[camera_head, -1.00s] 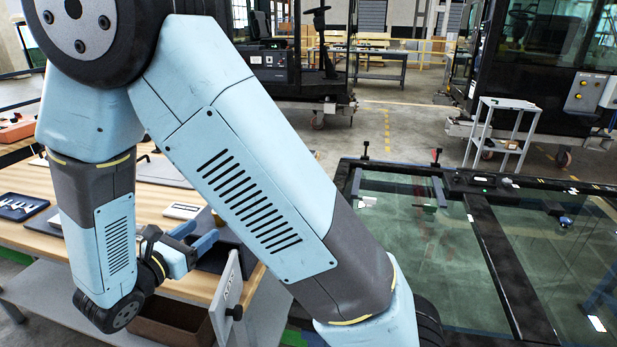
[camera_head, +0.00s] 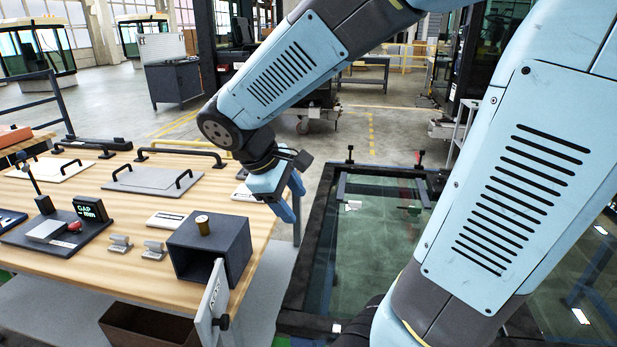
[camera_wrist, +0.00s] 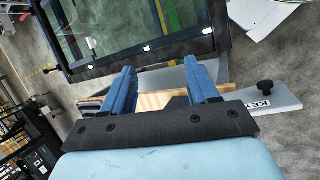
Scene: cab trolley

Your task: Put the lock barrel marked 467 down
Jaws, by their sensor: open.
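A small brass-coloured lock barrel (camera_head: 203,224) stands upright on top of the dark grey key box (camera_head: 190,262) at the bench's right end. No number can be read on it. My gripper (camera_head: 291,200) is open and empty, up and to the right of the box, near the bench's right edge. In the wrist view my gripper (camera_wrist: 159,68) shows two blue fingers spread apart with nothing between them. The box's open door (camera_head: 211,302) hangs towards the front; its lettered panel also shows in the wrist view (camera_wrist: 280,98). The barrel is not visible there.
The wooden bench (camera_head: 110,265) carries two silver blocks (camera_head: 153,249), a gauge stand (camera_head: 60,232) and flat panels with handles (camera_head: 152,178). A black-framed glass pane (camera_head: 375,240) lies right of the bench. A brown bin (camera_head: 150,325) sits below the bench front.

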